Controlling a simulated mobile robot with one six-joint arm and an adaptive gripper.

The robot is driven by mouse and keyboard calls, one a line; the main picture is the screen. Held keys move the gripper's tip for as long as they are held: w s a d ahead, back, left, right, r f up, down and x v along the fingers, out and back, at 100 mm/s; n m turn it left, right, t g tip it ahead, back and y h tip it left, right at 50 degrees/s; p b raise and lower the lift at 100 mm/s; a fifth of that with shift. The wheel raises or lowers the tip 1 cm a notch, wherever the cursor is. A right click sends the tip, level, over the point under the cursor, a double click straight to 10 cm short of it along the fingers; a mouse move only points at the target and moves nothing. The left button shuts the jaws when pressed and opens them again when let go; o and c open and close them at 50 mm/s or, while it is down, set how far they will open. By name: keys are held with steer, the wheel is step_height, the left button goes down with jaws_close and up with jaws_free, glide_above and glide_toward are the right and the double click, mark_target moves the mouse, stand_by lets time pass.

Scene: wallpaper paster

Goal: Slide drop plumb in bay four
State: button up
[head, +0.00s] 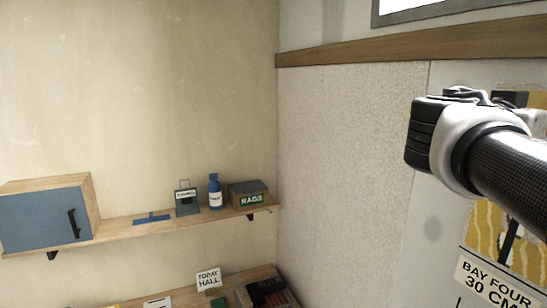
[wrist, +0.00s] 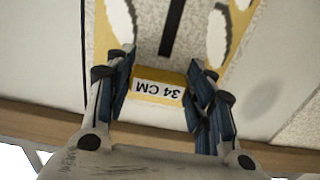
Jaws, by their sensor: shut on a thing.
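My gripper (wrist: 160,90) is shut on a yellow block with a white "34 CM" label (wrist: 158,90), which reads upside down in the wrist view. One dark finger lies at each side of it. The block appears to be the drop plumb's slider. A dark straight strip (wrist: 172,30) runs away from it over yellow-and-white patterned paper. In the head view a sign (head: 490,282) reads "BAY FOUR 30 CM", its right end cut off. A dark strip (head: 510,240) stands over yellow patterned paper above the sign.
A wooden rail (head: 350,48) crosses the right wall above a bare speckled panel (head: 345,150). On the left, a shelf (head: 110,234) holds a blue-door cabinet (head: 45,220), a blue bottle (head: 215,192) and a "RAGS" box (head: 248,195). A lower shelf has a "TODAY HALL" card (head: 208,279).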

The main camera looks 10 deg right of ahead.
stand_by(0.3)
steer(key=o, duration=1.2)
steer(key=shift+d, duration=0.1)
steer(key=v, duration=1.1)
steer(key=s+a+f+n+y+b, duration=0.25)
steer(key=f+n+y+b, duration=0.2)
steer(key=f, duration=1.15)
steer(key=s+a+f+n+y+b, duration=0.2)
steer(key=a+f+n+y+b, duration=0.25)
steer(key=f, duration=1.15)
steer(key=s+a+f+n+y+b, duration=0.1)
steer(key=a+f+n+y+b, duration=0.1)
steer(key=f, duration=0.6)
steer(key=s+a+f+n+y+b, duration=0.2)
steer(key=a+f+y+b, duration=0.1)
steer(key=a+f, duration=0.4)
steer(key=s+a+f+n+y+b, duration=0.1)
steer(key=s+a+f+y+b, duration=0.1)
steer(key=f, duration=0.6)
steer(key=shift+s+a+f+n+y+b, duration=0.1)
steer(key=shift+a+f+n+y+b, duration=0.2)
steer(key=shift+a+b, duration=0.45)
steer(key=shift+s+a+f+n+y+b, duration=0.15)
steer(key=shift+a+y+b, duration=0.3)
steer(key=shift+a, duration=0.4)
